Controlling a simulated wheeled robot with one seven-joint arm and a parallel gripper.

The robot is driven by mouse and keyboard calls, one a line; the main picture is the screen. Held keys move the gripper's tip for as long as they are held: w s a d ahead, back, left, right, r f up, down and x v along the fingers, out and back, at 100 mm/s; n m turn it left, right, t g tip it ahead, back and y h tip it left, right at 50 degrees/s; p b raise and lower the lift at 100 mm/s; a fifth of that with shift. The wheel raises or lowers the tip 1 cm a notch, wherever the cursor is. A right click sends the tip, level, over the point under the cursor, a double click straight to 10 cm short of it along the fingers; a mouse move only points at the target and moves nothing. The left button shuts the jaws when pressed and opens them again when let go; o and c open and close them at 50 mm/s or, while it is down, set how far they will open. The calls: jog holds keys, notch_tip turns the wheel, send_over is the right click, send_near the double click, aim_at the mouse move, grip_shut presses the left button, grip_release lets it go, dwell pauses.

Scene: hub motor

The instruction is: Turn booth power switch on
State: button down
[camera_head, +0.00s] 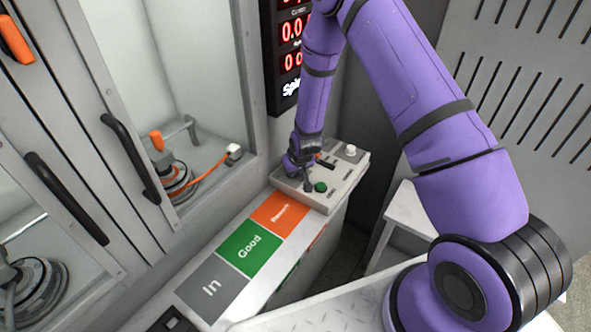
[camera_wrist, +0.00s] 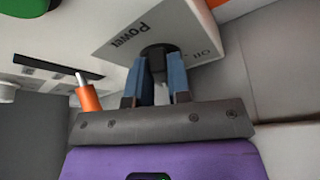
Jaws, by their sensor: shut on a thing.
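The booth power switch is a black knob (camera_wrist: 158,50) on a pale panel face marked "Power" (camera_wrist: 128,35), seen upside down in the wrist view. My gripper (camera_wrist: 158,64) has its two blue fingers on either side of the knob, shut on it. The fingers partly hide the knob, and I cannot tell its exact turn position. In the head view my gripper (camera_head: 301,180) is down at the left part of the grey control box (camera_head: 338,197). There, the wrist and gripper hide the switch.
The control box also carries a green button (camera_head: 320,187) and a white knob (camera_head: 350,150). Orange, green and grey labelled pads, "Good" (camera_head: 248,246) among them, lie before it. Glass booth doors with black handles (camera_head: 131,155) stand left; a red display (camera_head: 290,45) is behind.

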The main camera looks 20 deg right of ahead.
jog(key=shift+a+m+h, duration=0.25)
jog(key=shift+m+h, duration=0.35)
jog(key=shift+m, duration=1)
jog(key=c, duration=1.1)
grip_release()
jog(key=shift+o, duration=0.2)
jog(key=v, duration=1)
jog(key=shift+r, duration=0.35)
jog(key=shift+a, duration=0.15)
